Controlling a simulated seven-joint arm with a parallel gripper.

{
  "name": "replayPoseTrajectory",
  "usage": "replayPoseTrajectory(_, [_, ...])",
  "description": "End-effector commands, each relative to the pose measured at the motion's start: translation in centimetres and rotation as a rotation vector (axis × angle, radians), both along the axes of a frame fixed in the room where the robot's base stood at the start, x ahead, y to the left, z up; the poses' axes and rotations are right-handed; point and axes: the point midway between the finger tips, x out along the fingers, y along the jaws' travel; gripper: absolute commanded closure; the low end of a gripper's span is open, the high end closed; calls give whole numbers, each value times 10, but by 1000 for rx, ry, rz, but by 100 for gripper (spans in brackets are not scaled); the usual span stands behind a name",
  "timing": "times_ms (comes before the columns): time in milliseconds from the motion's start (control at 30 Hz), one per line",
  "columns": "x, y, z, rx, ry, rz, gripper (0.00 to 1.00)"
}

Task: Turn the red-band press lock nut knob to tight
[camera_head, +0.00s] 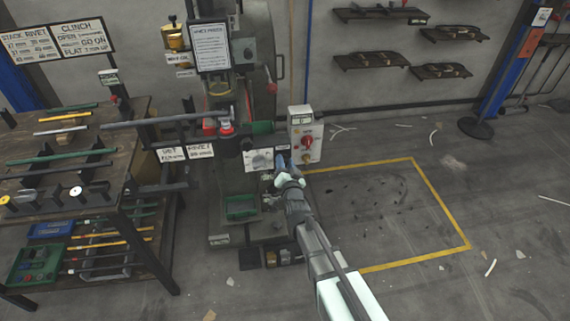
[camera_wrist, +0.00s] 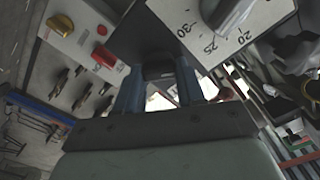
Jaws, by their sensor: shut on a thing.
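In the wrist view a white scale plate (camera_wrist: 225,45) with the numbers 30, 25 and 20 is close above the fingers. My gripper (camera_head: 282,163) reaches the press front just right of the plate. In the wrist view its two blue fingers are shut on a dark block-shaped knob (camera_wrist: 158,71), which appears to be the lock nut knob. Most of the knob and any tight mark are hidden. I cannot make out the red band for certain.
A control box (camera_head: 294,128) with a red knob (camera_head: 307,143) stands close right of my gripper; it also shows in the wrist view (camera_wrist: 75,30). A loaded workbench (camera_head: 130,135) is at the left. The yellow-lined floor area (camera_head: 365,205) at the right is largely clear.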

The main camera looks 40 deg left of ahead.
Motion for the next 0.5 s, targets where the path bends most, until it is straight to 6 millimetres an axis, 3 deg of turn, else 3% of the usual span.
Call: replayPoseTrajectory(500, [1, 0, -2, 344, 346, 1, 92])
